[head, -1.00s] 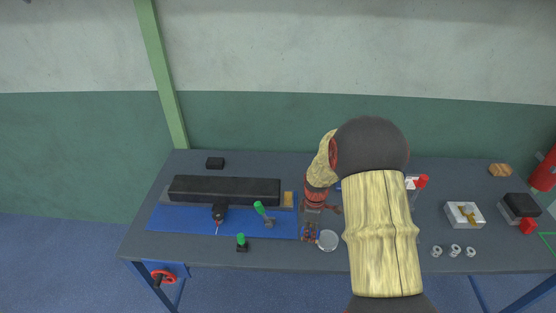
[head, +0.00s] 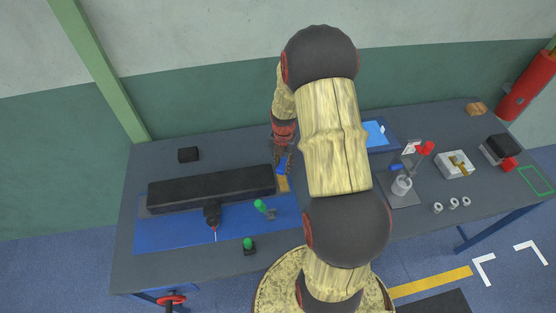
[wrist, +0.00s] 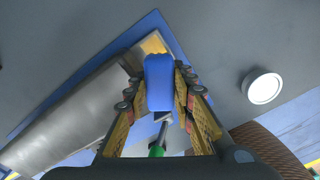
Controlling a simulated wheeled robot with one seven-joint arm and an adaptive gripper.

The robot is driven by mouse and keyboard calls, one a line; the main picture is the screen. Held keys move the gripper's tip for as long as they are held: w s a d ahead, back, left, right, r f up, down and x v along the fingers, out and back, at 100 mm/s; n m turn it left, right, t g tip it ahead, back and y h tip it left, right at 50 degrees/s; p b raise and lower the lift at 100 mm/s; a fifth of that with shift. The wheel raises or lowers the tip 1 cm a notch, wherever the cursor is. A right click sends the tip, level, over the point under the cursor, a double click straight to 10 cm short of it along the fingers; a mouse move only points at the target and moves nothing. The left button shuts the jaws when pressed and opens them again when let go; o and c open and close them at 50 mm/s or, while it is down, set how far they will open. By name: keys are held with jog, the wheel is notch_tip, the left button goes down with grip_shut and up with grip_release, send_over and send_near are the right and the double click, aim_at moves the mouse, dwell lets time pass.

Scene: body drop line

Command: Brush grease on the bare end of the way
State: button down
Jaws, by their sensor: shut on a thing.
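The way lies along the blue mat (head: 175,236) at the left of the bench. Its long dark upper part (head: 210,187) shows in the head view, with a tan-yellow patch (head: 284,184) at its right end. In the wrist view it is a long grey bar (wrist: 75,112), with a yellow patch (wrist: 152,44) at the end. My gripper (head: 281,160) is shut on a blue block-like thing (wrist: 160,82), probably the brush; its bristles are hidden. The blue thing is close to the way's right end. I cannot tell whether they touch.
Two green-handled parts (head: 262,206) (head: 249,244) stand in front of the way. A white round dish (wrist: 264,87) shows in the wrist view. A black block (head: 188,154) sits behind the way. A grey stand (head: 402,187) and several rings (head: 438,208) are right of my arm.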

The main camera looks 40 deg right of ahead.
jog(key=shift+s+f+b, duration=0.1)
jog(key=shift+f+b, duration=1.6)
jog(key=shift+f, duration=1.25)
jog(key=shift+f+b, duration=0.65)
jog(key=shift+f, duration=0.35)
jog(key=shift+s+a+r+p, duration=0.1)
jog(key=shift+s+a, duration=0.25)
jog(key=shift+s, duration=0.2)
jog(key=shift+s+a+p, duration=0.1)
jog(key=shift+s+a, duration=0.25)
jog(key=shift+s, duration=0.2)
jog(key=shift+s+a+r+p, duration=0.1)
jog(key=shift+s+a, duration=0.25)
jog(key=shift+s, duration=0.2)
jog(key=shift+f, duration=0.2)
jog(key=shift+w+d+f+b, duration=0.1)
jog(key=shift+w+d+b, duration=0.1)
jog(key=shift+w+d, duration=0.25)
jog(key=shift+w+d+r+b, duration=0.1)
jog(key=shift+w+d+b, duration=0.1)
jog(key=shift+w, duration=0.4)
jog(key=shift+w+d+f+b, duration=0.15)
jog(key=shift+w+d, duration=0.2)
jog(key=shift+w, duration=0.2)
jog(key=shift+r, duration=0.2)
jog(key=shift+r+p, duration=1.85)
jog(key=shift+r, duration=1.05)
